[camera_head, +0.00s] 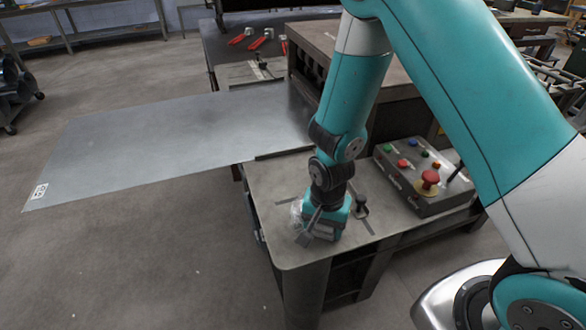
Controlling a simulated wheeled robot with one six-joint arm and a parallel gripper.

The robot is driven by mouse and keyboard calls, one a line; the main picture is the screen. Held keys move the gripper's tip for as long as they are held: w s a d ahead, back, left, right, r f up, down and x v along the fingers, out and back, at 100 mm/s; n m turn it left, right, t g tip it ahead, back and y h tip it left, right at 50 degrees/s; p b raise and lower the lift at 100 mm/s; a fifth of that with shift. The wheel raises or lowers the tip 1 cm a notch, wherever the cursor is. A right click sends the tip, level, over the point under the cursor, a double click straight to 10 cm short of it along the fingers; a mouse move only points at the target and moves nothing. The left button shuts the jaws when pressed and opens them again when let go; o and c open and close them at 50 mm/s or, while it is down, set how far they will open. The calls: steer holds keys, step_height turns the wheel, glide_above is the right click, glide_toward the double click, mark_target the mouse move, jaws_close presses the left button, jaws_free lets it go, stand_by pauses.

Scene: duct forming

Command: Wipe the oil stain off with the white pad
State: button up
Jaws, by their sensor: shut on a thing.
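My gripper (311,237) points down low over the near left part of the grey metal table (280,248). Its teal body and dark fingers hide much of what is under it. It is shut on the white pad (297,210), of which only a small pale part shows at the gripper's left side. I cannot tell whether the pad touches the table top. No oil stain can be made out; any mark under the gripper is hidden.
A control box (424,178) with coloured buttons and a red knob stands right of my gripper. A small dark knob (361,204) stands close by. A large metal sheet (180,137) juts left from the machine. Red-handled tools (262,40) lie behind.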

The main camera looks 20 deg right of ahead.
steer(key=r+p, duration=0.1)
steer(key=r, duration=0.1)
steer(key=r+p, duration=0.1)
steer(key=shift+s+r, duration=0.2)
steer(key=shift+r, duration=0.2)
steer(key=shift+w+r+p, duration=0.1)
steer(key=shift+r+p, duration=1.95)
steer(key=shift+r, duration=0.25)
